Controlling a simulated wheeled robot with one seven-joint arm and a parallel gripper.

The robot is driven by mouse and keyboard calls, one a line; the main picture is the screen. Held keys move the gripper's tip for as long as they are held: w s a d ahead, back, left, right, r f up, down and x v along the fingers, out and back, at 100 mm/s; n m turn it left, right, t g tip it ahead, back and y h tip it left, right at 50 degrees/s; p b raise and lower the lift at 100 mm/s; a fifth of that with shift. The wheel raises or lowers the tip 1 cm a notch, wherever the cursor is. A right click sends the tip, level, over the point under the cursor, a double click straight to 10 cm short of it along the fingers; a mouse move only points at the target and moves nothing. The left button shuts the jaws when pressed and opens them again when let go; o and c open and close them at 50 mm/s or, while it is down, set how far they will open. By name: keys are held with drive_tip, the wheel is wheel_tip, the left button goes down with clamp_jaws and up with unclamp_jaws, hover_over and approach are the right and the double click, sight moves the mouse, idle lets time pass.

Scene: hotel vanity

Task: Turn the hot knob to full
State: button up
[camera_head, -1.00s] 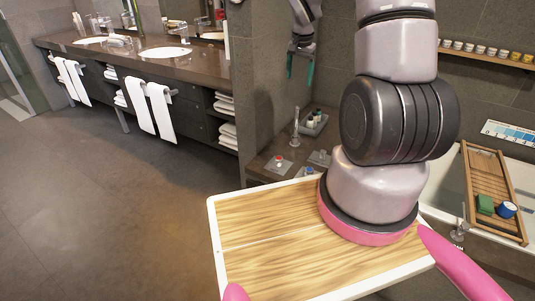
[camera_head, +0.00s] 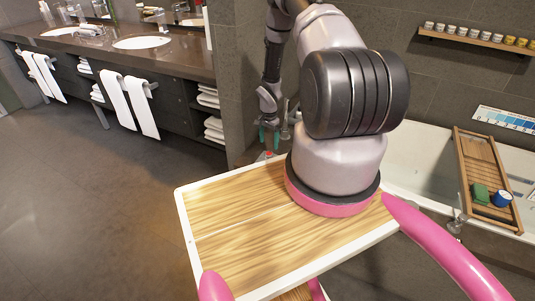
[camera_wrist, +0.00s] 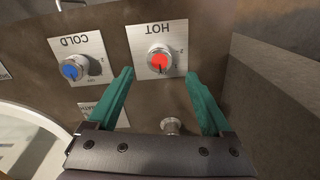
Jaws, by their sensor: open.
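The hot knob (camera_wrist: 159,60) is a silver dial with a red cap and a dark pointer mark. It sits on a white plate (camera_wrist: 178,35) labelled HOT, upside down in the wrist view. My gripper (camera_wrist: 159,73) is open, its teal fingers spread to either side of the knob's near edge with nothing between the tips. I cannot tell whether the fingers touch the plate. In the head view my gripper (camera_head: 269,138) is low over the counter beside the tub, and my own arm hides most of that area.
The cold knob (camera_wrist: 73,69) with a blue cap is left of the hot one. A small chrome fitting (camera_wrist: 171,125) lies between the finger bases. A grey wall or ledge (camera_wrist: 275,85) rises at right. A bathtub (camera_head: 420,155) with a wooden caddy (camera_head: 480,165) stands at right.

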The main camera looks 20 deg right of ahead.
sight(269, 153)
wheel_tip(269, 153, down, 8)
drive_tip(key=shift+r, duration=0.15)
clamp_jaws()
idle(0.3)
